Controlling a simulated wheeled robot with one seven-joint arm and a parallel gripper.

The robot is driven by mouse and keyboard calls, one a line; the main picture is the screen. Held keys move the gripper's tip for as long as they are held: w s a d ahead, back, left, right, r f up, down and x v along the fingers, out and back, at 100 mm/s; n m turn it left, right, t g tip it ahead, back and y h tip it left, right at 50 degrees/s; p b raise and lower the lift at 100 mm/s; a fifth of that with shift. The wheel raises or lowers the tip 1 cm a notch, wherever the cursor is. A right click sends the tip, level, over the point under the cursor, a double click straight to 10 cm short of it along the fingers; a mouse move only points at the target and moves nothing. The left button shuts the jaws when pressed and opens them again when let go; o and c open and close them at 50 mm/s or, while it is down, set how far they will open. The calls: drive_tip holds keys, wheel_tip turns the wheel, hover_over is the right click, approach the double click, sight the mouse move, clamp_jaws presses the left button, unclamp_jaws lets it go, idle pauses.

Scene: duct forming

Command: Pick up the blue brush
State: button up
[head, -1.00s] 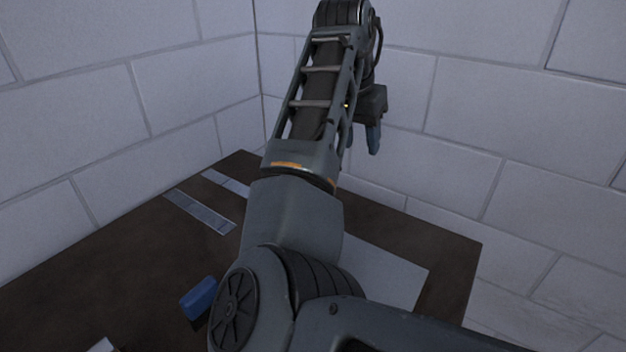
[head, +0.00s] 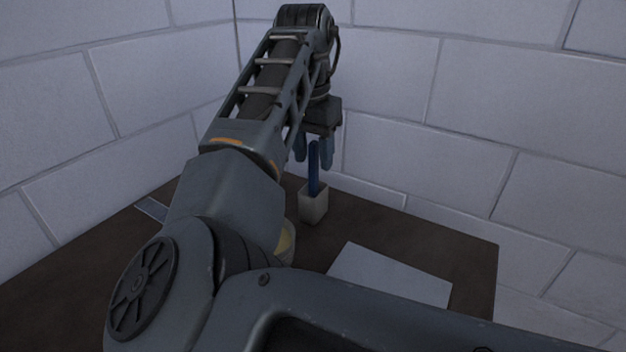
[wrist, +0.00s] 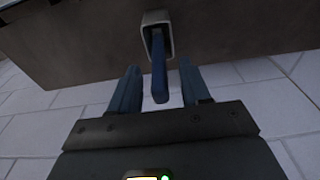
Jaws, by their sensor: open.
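The blue brush (head: 313,168) stands upright in a small pale holder (head: 313,206) near the back of the dark table. My gripper (head: 314,158) is open above the holder, and the brush's upper end shows between its fingers in the head view. In the wrist view the brush (wrist: 159,75) rises out of the holder (wrist: 151,20) toward the camera, and its end lies between the two spread fingers of my gripper (wrist: 158,90). I cannot tell whether a finger touches it. The brush's lower part is hidden inside the holder.
A light flat sheet (head: 390,276) lies on the table (head: 470,262) to the right. A yellowish round object (head: 286,242) is partly hidden behind my arm. A grey strip (head: 152,208) lies at the left. Pale block walls (head: 480,110) stand close behind the table.

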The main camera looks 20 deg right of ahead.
drive_tip(key=shift+d+f, duration=0.1)
drive_tip(key=shift+f, duration=0.85)
clamp_jaws()
